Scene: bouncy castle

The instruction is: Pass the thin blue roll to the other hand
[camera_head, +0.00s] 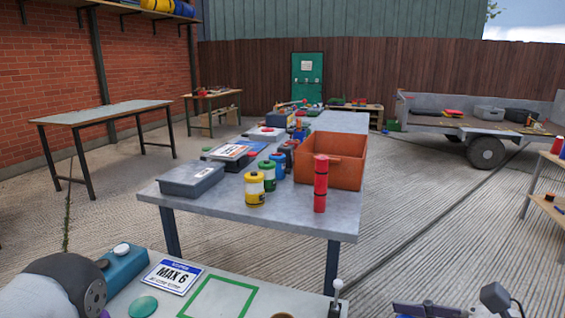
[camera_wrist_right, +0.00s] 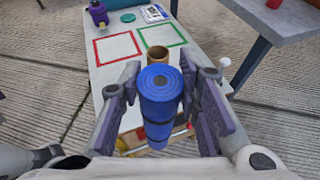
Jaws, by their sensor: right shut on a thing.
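The thin blue roll (camera_wrist_right: 160,108) shows in the right wrist view, upright with its spiral end toward the camera and dark bands around it. My right gripper (camera_wrist_right: 160,112) is shut on it, with one purple-padded finger on each side. The roll's lower end is partly hidden. In the head view only part of my right arm's hand shows at the bottom right edge, and the roll does not show.
Below is a work table with a green square outline (camera_wrist_right: 147,42), a red one (camera_wrist_right: 117,48) and a MAX 6 sign (camera_head: 172,277). A brown tube (camera_wrist_right: 158,53) stands beyond the roll. A farther table holds an orange crate (camera_head: 331,160) and a red cylinder (camera_head: 320,184).

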